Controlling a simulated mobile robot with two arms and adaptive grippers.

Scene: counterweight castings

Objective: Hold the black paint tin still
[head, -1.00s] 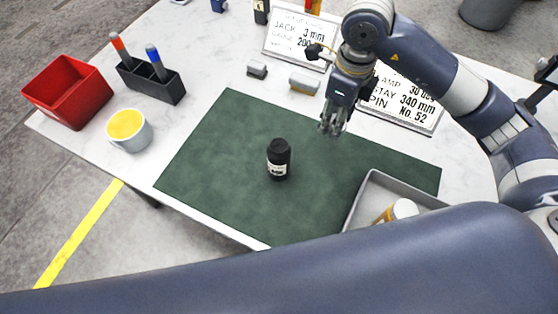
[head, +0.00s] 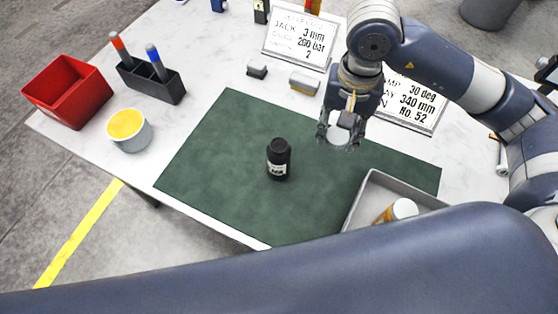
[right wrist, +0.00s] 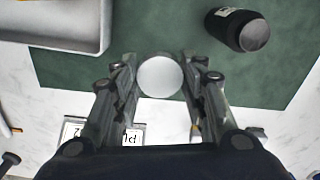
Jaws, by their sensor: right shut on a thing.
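The black paint tin (head: 279,160), a small dark cylinder with a black cap and a white label, stands upright on the green mat (head: 225,165). It also shows at the upper right of the right wrist view (right wrist: 238,30). My right gripper (head: 342,136) is to the right of the tin and apart from it. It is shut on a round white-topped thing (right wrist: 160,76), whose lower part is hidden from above. Nothing touches the tin. My left gripper is out of view.
A grey tray (head: 361,200) with a white-capped amber container (head: 402,210) is at the mat's right. A yellow-topped tub (head: 129,131), a black pen holder (head: 160,87) and a red bin (head: 80,95) are at left. Sign boards (head: 300,40) stand behind. The mat around the tin is clear.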

